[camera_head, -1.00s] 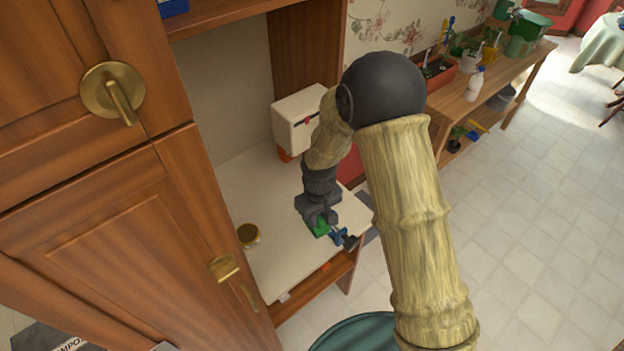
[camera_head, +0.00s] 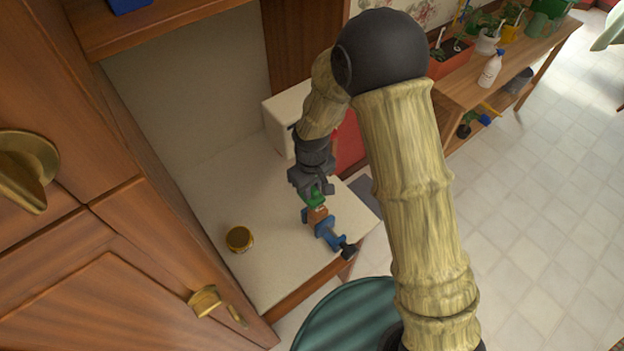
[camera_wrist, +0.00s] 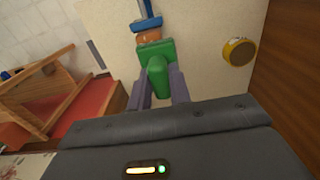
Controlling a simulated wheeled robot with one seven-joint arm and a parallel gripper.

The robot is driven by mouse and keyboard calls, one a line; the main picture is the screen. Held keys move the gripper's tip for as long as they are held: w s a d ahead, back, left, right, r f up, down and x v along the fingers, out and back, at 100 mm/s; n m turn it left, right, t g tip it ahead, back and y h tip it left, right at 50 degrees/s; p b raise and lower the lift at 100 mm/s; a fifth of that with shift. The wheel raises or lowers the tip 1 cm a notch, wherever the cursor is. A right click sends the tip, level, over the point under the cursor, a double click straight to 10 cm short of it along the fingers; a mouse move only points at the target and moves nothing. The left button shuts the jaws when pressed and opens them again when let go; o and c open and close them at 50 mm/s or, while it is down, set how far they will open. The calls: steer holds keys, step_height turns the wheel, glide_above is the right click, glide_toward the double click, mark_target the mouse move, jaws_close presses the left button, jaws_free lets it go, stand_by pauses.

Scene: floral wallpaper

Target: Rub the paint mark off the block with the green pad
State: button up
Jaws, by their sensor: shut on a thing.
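The green pad (camera_wrist: 156,52) has an upright green handle, and my gripper (camera_wrist: 159,88) is shut on that handle. The pad also shows below my gripper (camera_head: 313,184) in the head view (camera_head: 314,198). The block (camera_head: 317,215) is small and orange-brown. It sits between the pad and a blue clamp (camera_head: 328,235) at the worktop's front right edge. In the wrist view the block (camera_wrist: 149,38) lies just beyond the pad, partly hidden by it. I cannot tell whether pad and block touch. I cannot clearly make out the paint mark.
A round brass-coloured tin (camera_head: 239,239) stands on the pale worktop (camera_head: 270,270), left of the block. A white box (camera_head: 285,115) is at the back. Wooden cabinet doors (camera_head: 100,275) close off the left. The worktop between tin and block is clear.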

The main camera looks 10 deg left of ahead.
mark_target(309, 203)
steer(key=shift+s+a+f, duration=0.1)
steer(key=shift+s+a, duration=0.05)
steer(key=shift+s, duration=0.3)
steer(key=shift+s+a+f, duration=0.1)
steer(key=shift+s+a, duration=0.05)
steer(key=shift+s, duration=0.25)
steer(key=shift+w+d+f+b, duration=0.1)
steer(key=shift+w+f+b, duration=0.1)
steer(key=shift+f+b, duration=1.05)
steer(key=shift+w+f+b, duration=0.15)
steer(key=shift+f+b, duration=0.65)
steer(key=shift+f, duration=0.8)
steer(key=shift+w, duration=0.15)
steer(key=shift+s, duration=0.25)
steer(key=shift+f, duration=0.25)
steer(key=shift+b, duration=0.3)
